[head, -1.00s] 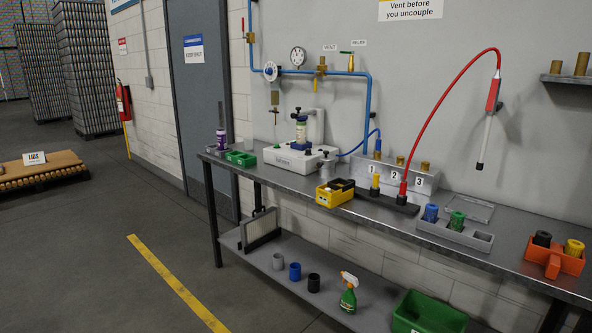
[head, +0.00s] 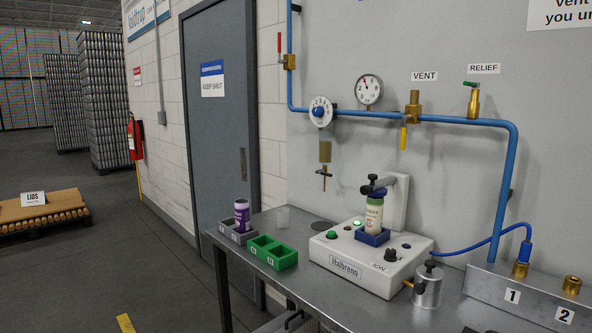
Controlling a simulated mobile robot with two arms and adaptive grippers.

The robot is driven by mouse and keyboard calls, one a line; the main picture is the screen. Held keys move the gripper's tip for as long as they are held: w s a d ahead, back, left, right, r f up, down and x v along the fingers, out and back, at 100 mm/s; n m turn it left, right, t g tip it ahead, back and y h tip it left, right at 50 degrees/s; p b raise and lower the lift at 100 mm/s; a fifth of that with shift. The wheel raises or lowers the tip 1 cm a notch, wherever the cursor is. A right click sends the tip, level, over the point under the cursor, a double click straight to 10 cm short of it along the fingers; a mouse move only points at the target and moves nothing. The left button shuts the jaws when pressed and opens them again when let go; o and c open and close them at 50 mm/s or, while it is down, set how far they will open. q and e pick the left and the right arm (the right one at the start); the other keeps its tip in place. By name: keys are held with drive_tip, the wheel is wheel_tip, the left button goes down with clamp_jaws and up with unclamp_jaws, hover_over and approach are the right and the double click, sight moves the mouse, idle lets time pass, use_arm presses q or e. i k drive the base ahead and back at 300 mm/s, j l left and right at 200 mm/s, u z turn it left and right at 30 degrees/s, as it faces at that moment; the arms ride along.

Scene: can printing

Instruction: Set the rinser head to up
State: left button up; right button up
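A pale green bottle (head: 374,214) stands upright in a blue holder (head: 372,236) on the rinser. The rinser head sits low, right over the bottle's top; I cannot tell if they touch. A green button (head: 331,235), a small lit green light and dark knobs show on the box. Neither of my grippers is in view.
A purple bottle (head: 242,214) stands in a grey tray beside a green tray (head: 273,252). A metal pot (head: 428,285) stands right of the rinser. Blue pipe (head: 457,121) with a gauge and valves runs along the wall above. The floor left of the table is open.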

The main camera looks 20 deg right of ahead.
sight(376, 189)
drive_tip(key=i+j+u, duration=0.1)
drive_tip(key=i, duration=0.9)
